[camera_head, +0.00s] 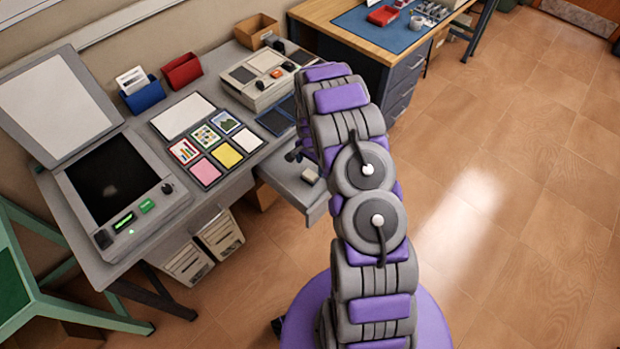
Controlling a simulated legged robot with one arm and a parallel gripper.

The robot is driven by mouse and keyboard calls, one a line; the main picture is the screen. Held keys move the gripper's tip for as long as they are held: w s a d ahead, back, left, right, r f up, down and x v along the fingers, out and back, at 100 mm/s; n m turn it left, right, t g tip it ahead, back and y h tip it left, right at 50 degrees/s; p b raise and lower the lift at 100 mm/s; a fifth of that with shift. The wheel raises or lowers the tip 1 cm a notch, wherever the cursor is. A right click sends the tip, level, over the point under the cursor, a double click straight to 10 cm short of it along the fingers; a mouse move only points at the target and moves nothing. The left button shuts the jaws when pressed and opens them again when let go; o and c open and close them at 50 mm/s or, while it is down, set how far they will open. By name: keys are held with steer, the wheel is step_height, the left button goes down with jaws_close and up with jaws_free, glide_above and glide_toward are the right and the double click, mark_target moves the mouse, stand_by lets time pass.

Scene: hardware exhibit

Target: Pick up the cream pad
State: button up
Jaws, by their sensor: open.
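A small cream block (310,176), which looks like the cream pad, lies on a low grey pull-out shelf (289,186) at the desk's right front. A flat cream-white card (248,140) also lies on the desk among coloured cards, so I cannot be fully sure which one is the pad. My gripper (297,154) shows as dark finger parts just left of my arm, above and slightly left of the small block. It is open and nothing shows between its fingers. My arm hides part of the gripper and the shelf's right side.
The grey desk (150,224) holds a scanner (110,185) with raised lid, several cards, a blue holder (146,97), a red holder (182,71) and a button console (268,77). A green frame (50,305) stands left. The right floor is clear.

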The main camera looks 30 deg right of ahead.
mark_target(309, 175)
steer(key=f, duration=0.2)
steer(key=f+b, duration=0.1)
steer(key=f, duration=0.4)
steer(key=shift+a+f+b, duration=0.35)
steer(key=shift+b, duration=0.05)
steer(key=shift+r, duration=0.1)
steer(key=shift+c, duration=0.2)
steer(key=c, duration=1.2)
step_height(309, 175, up, 10)
steer(key=shift+p, duration=1.05)
